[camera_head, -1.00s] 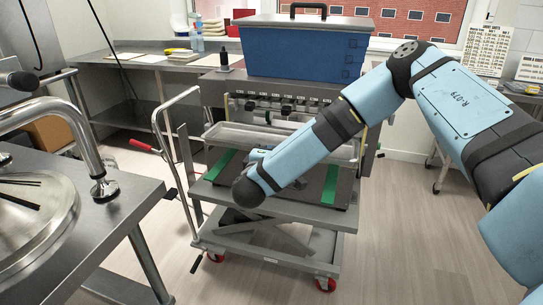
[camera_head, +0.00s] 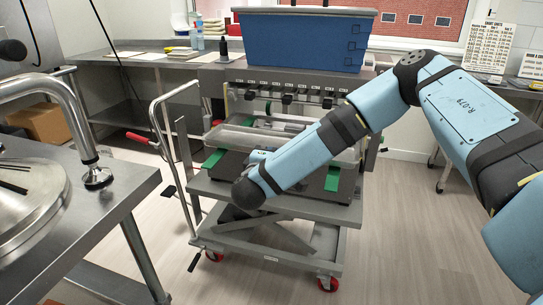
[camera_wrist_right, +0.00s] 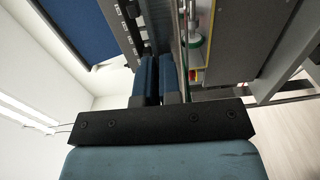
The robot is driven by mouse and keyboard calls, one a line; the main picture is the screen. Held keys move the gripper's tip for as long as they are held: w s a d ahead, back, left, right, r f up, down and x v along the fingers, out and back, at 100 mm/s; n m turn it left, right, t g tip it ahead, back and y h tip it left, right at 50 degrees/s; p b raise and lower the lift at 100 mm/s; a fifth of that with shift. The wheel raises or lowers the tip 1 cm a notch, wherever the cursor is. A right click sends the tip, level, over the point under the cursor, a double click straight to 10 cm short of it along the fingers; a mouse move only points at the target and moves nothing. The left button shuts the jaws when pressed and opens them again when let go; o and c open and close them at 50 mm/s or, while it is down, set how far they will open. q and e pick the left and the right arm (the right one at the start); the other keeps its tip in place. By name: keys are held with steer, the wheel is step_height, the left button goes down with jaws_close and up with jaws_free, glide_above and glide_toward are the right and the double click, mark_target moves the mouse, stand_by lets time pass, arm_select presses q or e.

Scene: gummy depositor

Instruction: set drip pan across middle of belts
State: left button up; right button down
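The drip pan (camera_head: 228,138) is a long, shallow metal tray below the nozzle row of the depositor. It lies level over the two green belts (camera_head: 212,159) (camera_head: 332,181), whose front ends show below it. My right forearm hides much of the pan's front edge and my right gripper in the head view. In the right wrist view, the blue fingers of my right gripper (camera_wrist_right: 156,80) are close together, and the pan's narrow metal edge (camera_wrist_right: 166,30) runs away from them. They appear closed on this edge, though the contact is dark. My left gripper is out of view.
The blue hopper (camera_head: 300,42) sits above the nozzle row (camera_head: 285,92). A wheeled lift cart (camera_head: 265,250) carries the belts. A steel table with a round lid (camera_head: 30,205) stands at left. Floor at right is open.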

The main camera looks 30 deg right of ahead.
steer(key=shift+f, duration=0.15)
stand_by(0.3)
steer(key=c, duration=1.2)
jaws_free()
